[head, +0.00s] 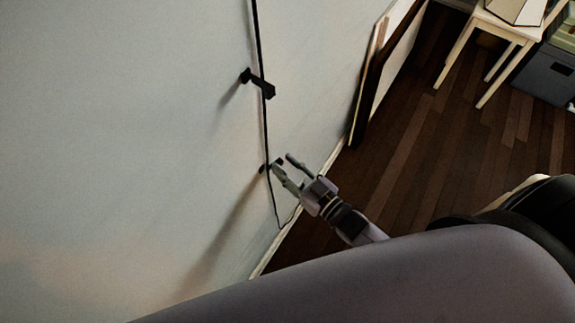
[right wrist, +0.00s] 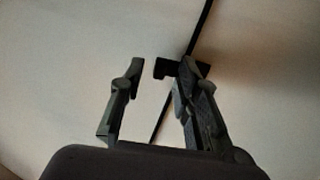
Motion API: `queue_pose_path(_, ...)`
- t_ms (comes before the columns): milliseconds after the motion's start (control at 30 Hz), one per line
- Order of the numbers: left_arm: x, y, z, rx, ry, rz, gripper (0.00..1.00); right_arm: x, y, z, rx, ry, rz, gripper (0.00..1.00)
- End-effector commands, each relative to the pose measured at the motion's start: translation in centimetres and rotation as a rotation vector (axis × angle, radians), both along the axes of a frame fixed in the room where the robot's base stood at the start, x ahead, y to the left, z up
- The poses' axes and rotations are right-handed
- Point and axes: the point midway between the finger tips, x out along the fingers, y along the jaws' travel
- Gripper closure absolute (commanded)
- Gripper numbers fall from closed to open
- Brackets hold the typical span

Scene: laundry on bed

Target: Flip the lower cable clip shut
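The lower cable clip (head: 265,169) is a small dark piece on the pale wall, with the thin black cable (head: 258,40) running down by it. It also shows in the right wrist view (right wrist: 165,68), as a dark hooked piece close to the right-hand finger. The upper cable clip (head: 258,84) stands out from the wall higher up. My right gripper (head: 282,162) is open at the lower clip, its fingers apart. In the right wrist view my right gripper (right wrist: 167,68) has the clip in the gap between its fingertips. I cannot tell whether a finger touches it. My left gripper is not in view.
The wall (head: 130,130) fills the left side. Framed panels (head: 388,60) lean on it to the right of the clips. A light wooden table (head: 505,30) and a grey box (head: 545,75) stand at the top right. The dark wood floor (head: 420,150) between is clear.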

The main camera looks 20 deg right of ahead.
Motion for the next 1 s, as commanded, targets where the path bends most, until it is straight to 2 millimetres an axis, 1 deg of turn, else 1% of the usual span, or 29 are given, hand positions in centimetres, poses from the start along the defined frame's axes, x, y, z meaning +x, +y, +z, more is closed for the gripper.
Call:
queue_pose_path(167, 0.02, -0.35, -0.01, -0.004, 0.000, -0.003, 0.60, 0.00, 0.01, 0.00, 0.000, 0.000, 0.000, 0.70)
queue_pose_path(600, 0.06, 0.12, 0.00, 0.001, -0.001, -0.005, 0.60, -0.03, 0.00, 0.01, 0.000, -0.001, 0.000, 0.99)
queue_pose_path(1000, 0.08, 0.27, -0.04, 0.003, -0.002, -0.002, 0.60, 0.07, 0.00, 0.03, -0.001, -0.003, 0.011, 1.00)
